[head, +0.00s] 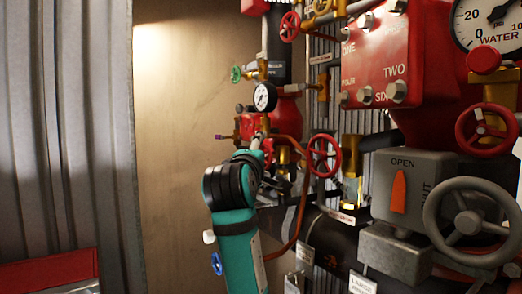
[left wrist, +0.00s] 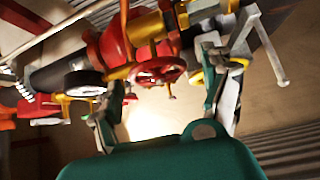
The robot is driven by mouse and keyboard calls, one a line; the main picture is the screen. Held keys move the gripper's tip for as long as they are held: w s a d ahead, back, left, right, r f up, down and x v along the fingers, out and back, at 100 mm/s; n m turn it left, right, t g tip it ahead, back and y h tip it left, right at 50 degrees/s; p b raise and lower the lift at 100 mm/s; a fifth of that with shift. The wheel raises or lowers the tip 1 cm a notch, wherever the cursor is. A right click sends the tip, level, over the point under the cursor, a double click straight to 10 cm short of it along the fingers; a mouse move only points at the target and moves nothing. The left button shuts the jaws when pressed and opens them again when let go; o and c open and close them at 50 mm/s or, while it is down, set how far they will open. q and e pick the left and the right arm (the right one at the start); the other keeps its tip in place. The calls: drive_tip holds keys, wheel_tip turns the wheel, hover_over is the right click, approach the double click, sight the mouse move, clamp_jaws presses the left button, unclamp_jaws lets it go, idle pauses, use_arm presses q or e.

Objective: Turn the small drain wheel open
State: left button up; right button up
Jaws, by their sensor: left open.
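Several small handwheels show, and I cannot tell for sure which is the drain wheel. A red wheel (head: 324,155) stands upright right of my left gripper (head: 268,165) in the head view. Smaller wheels are a green one (head: 236,74), a red one (head: 289,26) and a blue one (head: 217,263). In the left wrist view, my left gripper (left wrist: 162,88) has its fingers spread. A red wheel (left wrist: 158,70) on a brass valve shows between them, apparently beyond the fingertips. I see no contact. In the head view my own wrist hides most of the fingers.
A pressure gauge (head: 264,97) and a copper-coloured tube (head: 300,215) are close to the gripper. A grey box marked OPEN (head: 410,170) and a large grey wheel (head: 470,222) stand at the right. The tan wall (head: 190,110) at the left is bare.

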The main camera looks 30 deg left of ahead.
use_arm(q)
drive_tip(key=shift+w+a, duration=0.25)
drive_tip(key=shift+w, duration=0.25)
drive_tip(key=c, duration=1.2)
